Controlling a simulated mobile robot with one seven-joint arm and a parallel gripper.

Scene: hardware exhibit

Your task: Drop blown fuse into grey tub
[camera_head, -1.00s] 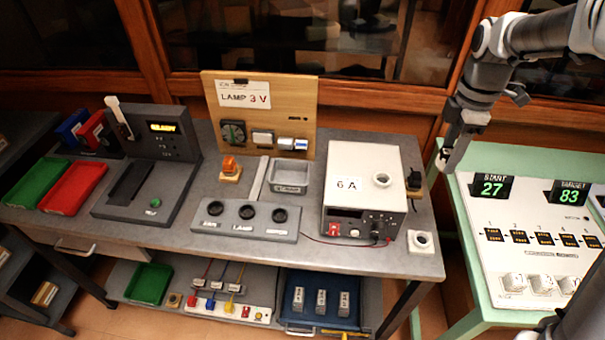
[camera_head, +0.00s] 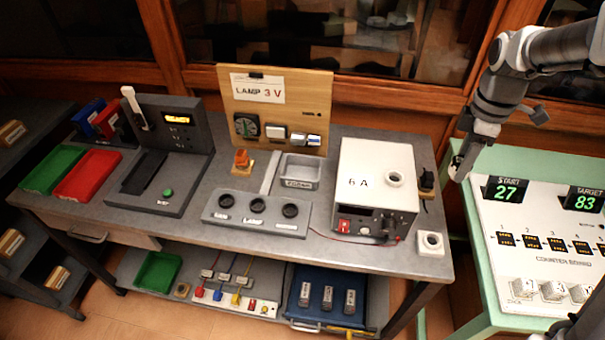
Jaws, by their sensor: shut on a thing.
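The grey tub (camera_head: 299,168) is a small open box with a labelled front. It stands on the grey bench in front of the wooden lamp board, and it looks empty. My gripper (camera_head: 457,172) is right of the bench, in the air over the gap beside the green table, well apart from the tub. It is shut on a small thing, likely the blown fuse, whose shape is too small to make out.
The white 6 A power box (camera_head: 375,170) stands between the tub and my gripper. A grey three-hole block (camera_head: 257,213) is in front of the tub. The lamp board (camera_head: 300,100) rises behind it. A counter board (camera_head: 540,240) is at the right.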

